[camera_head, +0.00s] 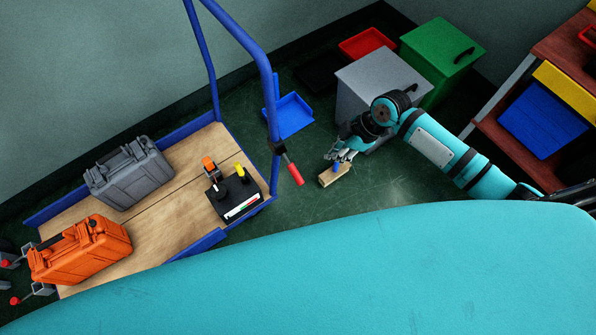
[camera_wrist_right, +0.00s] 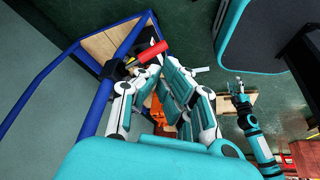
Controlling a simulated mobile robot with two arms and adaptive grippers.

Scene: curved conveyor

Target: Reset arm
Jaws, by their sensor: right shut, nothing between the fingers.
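My right arm comes in from the right in the head view. Its gripper (camera_head: 345,157) hangs over the dark green floor, right of the cart, and is shut with nothing held. A small light-wood block (camera_head: 334,176) shows just below its fingertips; I cannot tell whether they touch. In the right wrist view the fingers of this gripper (camera_wrist_right: 160,76) show large, with the cart's red handle grip beyond them. My left gripper (camera_wrist_right: 238,92) shows small in the right wrist view, too small to read its jaws. It is not seen in the head view.
A blue-framed cart (camera_head: 150,214) at left carries a grey case (camera_head: 130,172), an orange case (camera_head: 80,250) and a black control box (camera_head: 236,192). Its red handle grip (camera_head: 294,174) sticks out towards my right gripper. Grey (camera_head: 365,85) and green (camera_head: 440,60) boxes stand behind my right arm.

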